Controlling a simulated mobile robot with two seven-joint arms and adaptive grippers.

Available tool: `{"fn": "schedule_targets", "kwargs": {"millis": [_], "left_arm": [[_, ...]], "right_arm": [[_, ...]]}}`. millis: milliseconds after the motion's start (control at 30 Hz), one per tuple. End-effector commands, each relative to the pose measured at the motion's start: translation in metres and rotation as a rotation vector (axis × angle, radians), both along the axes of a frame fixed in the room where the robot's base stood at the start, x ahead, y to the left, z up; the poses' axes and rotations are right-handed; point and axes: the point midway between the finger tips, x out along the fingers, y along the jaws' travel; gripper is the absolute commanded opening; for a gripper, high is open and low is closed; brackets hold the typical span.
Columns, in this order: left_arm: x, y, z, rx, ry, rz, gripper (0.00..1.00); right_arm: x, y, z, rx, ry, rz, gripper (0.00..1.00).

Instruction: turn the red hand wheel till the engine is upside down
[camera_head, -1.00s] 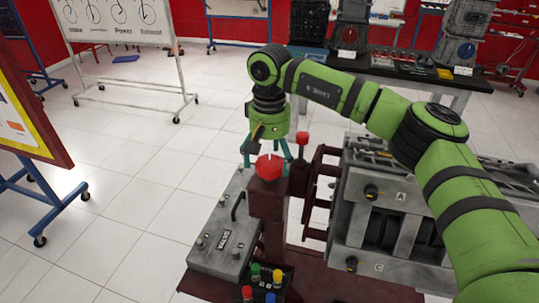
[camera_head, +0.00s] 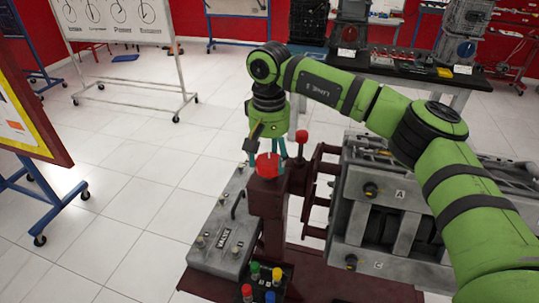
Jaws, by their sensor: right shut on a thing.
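The red hand wheel (camera_head: 268,168) sits on top of a dark red post in the middle of the view. My right gripper (camera_head: 267,157) points down from above with its teal fingers at the wheel, and is shut on it. The fingers partly hide behind the wheel. The grey engine (camera_head: 358,218), with labels A and C on its side, is mounted on the dark red frame to the right of the post. My right arm covers part of the engine's top and right side. My left gripper is not in view.
A small red knob (camera_head: 302,136) stands just behind the wheel. A blue-legged board stand (camera_head: 50,208) is at left; white floor lies between.

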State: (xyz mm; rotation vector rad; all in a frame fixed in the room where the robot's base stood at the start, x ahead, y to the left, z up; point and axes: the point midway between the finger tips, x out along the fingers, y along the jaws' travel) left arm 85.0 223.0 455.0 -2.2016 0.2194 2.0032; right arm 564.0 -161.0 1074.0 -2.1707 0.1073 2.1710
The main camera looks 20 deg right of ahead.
Motion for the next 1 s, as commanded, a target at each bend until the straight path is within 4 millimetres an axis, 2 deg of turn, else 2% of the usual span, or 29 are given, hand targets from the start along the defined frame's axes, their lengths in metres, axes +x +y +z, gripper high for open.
{"fn": "schedule_targets", "kwargs": {"millis": [367, 1000], "left_arm": [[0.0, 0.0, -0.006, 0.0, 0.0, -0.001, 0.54], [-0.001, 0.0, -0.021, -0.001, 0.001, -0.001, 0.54]], "right_arm": [[0.002, 0.0, 0.0, 0.002, -0.007, -0.129, 0.31], [0.002, -0.002, 0.001, 0.005, -0.008, -0.718, 0.31]]}}
